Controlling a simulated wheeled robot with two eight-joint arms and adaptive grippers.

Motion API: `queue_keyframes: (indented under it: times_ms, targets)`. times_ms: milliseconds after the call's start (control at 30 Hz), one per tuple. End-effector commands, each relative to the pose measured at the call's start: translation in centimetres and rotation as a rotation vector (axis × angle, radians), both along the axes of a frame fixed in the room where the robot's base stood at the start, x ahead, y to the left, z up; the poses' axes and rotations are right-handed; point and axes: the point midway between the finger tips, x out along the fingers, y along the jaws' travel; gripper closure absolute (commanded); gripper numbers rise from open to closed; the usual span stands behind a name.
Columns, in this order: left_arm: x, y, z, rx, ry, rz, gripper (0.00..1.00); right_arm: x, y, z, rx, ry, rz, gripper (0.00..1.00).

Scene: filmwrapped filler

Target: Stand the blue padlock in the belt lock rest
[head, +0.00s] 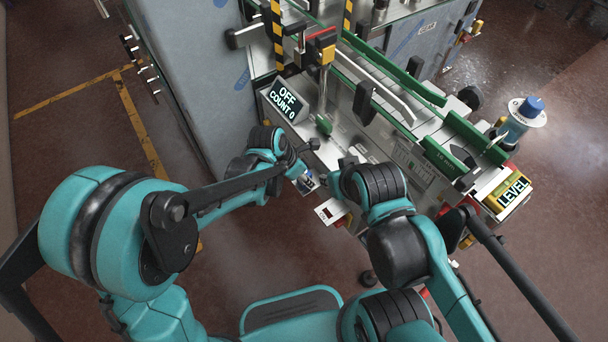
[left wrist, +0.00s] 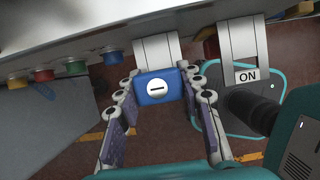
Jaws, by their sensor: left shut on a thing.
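The blue padlock (left wrist: 158,87), with a white round face and a dark slot, sits between the fingers of my left gripper (left wrist: 161,92), which is shut on it. In the left wrist view a pale grey tab (left wrist: 158,49) from the machine edge meets the padlock's upper side; contact cannot be told. A second tab (left wrist: 246,55), labelled ON, is to its right. In the head view my left gripper (head: 306,181) is small at the machine's front edge. My right arm is beside it; its fingers are hidden. I cannot tell which part is the belt lock rest.
Coloured buttons (left wrist: 76,68) line the machine edge left of the padlock. My right arm stands close on the right. The machine has a display (head: 286,101) reading OFF COUNT 0, green belt guides (head: 446,157) and a LEVEL box (head: 513,190). Floor is open at lower left.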

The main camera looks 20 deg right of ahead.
Motion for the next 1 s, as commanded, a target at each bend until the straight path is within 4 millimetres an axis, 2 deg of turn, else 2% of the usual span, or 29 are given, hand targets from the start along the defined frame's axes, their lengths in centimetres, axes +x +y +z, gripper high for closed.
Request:
queue_keyframes:
  times_ms: [1000]
  targets:
    - [-0.04,0.02,-0.65,0.001,0.001,0.0,0.96,0.0,0.0,-0.67,0.0,0.0,0.0,0.7]
